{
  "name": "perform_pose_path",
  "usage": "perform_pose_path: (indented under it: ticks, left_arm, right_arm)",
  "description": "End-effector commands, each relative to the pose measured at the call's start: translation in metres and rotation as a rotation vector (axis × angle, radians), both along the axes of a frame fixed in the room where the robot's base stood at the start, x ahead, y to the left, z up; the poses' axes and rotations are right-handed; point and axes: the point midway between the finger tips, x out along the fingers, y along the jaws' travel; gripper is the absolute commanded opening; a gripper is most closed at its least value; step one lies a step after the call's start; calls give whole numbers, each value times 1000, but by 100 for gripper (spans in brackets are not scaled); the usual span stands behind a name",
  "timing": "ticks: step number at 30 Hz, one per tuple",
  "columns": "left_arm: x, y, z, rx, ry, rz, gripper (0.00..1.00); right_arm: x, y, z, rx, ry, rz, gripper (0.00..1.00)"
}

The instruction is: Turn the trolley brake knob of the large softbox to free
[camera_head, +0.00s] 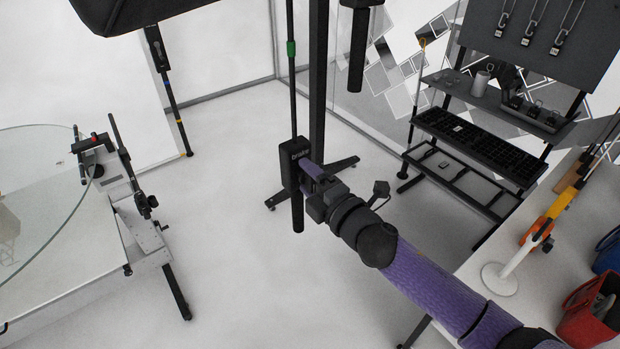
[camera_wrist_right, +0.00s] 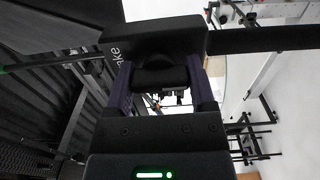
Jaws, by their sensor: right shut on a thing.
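My right gripper (camera_head: 309,174) reaches the box from the right. In the right wrist view, its two purple fingers are closed on either side of the dark, rounded brake knob (camera_wrist_right: 160,75) on the box face. The knob's pointing direction is hard to read. The large softbox (camera_head: 135,12) appears as a black shape at the top left. My left gripper is not in view.
A glass-topped turntable (camera_head: 45,205) stands at left. A dark tool rack (camera_head: 480,145) stands at the back right. A white table (camera_head: 520,235) with an orange-yellow tool and a red bin (camera_head: 590,310) is at right. The floor around the stand's foot (camera_head: 335,168) is clear.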

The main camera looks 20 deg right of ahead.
Motion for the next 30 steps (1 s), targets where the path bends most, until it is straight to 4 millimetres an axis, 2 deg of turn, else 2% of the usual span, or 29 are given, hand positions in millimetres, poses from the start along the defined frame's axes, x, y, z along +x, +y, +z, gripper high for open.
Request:
perform_pose_path:
  ticks: [12,13,16,25,30]
  left_arm:
    - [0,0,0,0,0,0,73]
    - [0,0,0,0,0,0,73]
    - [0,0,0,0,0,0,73]
    - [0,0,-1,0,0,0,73]
    - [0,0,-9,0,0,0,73]
  right_arm:
    - [0,0,-1,-10,-2,0,12]
    - [0,0,-1,-10,-2,0,77]
    - [0,0,-1,-9,-1,0,98]
    - [-4,-2,-2,-7,-1,-1,100]
    - [-35,-13,-4,-8,2,1,100]
